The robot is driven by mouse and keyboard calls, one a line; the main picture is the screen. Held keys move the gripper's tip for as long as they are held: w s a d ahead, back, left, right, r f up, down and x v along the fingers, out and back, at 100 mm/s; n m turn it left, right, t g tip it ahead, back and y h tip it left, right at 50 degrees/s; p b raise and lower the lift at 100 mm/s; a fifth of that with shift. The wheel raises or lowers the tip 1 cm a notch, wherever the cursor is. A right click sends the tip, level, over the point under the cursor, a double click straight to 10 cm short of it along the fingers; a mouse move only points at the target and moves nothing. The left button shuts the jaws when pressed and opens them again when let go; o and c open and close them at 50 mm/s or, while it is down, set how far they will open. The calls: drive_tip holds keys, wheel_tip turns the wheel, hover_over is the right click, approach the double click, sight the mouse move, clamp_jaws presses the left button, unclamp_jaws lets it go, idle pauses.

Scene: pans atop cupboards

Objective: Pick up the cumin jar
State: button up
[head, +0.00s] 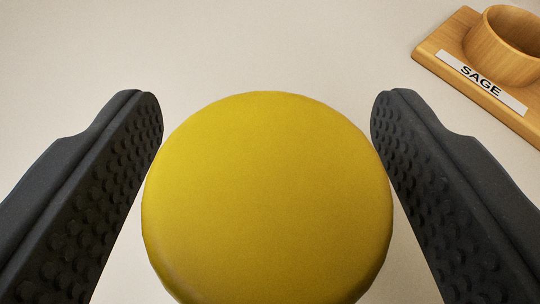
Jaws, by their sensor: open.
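A round yellow top (267,195) fills the middle of the head view, seen from above. It looks like the lid of a jar, and no label shows on it, so I cannot tell whether it is the cumin jar. My gripper (267,115) is open, with one dark studded finger on each side of the yellow top. The fingers look close to its sides; I cannot tell whether they touch it. The body below the top is hidden.
A wooden holder (437,45) with a round wooden cup and a label reading "SAGE" (481,84) stands at the upper right, beyond the right finger. The pale surface (240,40) around the yellow top and at the upper left is clear.

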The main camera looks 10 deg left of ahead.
drive_tip(key=shift+w+f, duration=0.15)
drive_tip(key=shift+w, duration=0.05)
drive_tip(key=c, duration=1.1)
drive_tip(key=shift+c, duration=0.2)
drive_tip(key=shift+r, duration=0.2)
